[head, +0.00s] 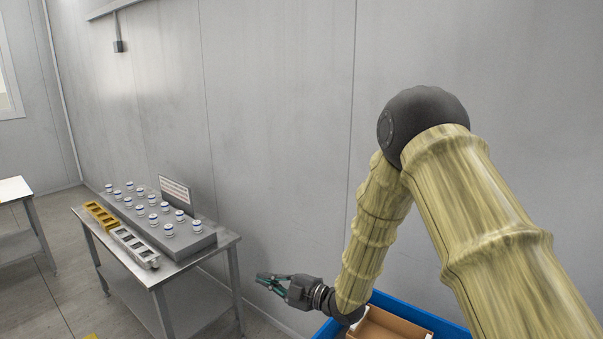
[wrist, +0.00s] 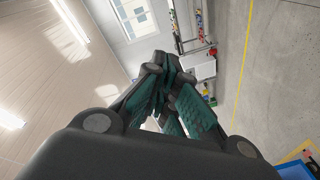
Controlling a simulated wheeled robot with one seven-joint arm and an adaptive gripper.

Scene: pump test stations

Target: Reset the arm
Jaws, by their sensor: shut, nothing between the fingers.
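My gripper (head: 268,280) is at the end of my raised, bent arm in the head view. It points left, in front of the wall and to the right of the steel table. In the wrist view my gripper's green-padded fingers (wrist: 172,82) are shut together with nothing held. The wrist view is tilted and shows the room, a window and the floor beyond the fingers.
A steel table (head: 226,240) carries a grey block with several white-and-blue caps (head: 168,229), a yellow rack (head: 101,215), a grey rack (head: 135,247) and a sign (head: 175,192). A blue bin (head: 393,301) with a cardboard box (head: 410,322) lies below my arm. Another table (head: 14,190) stands far left.

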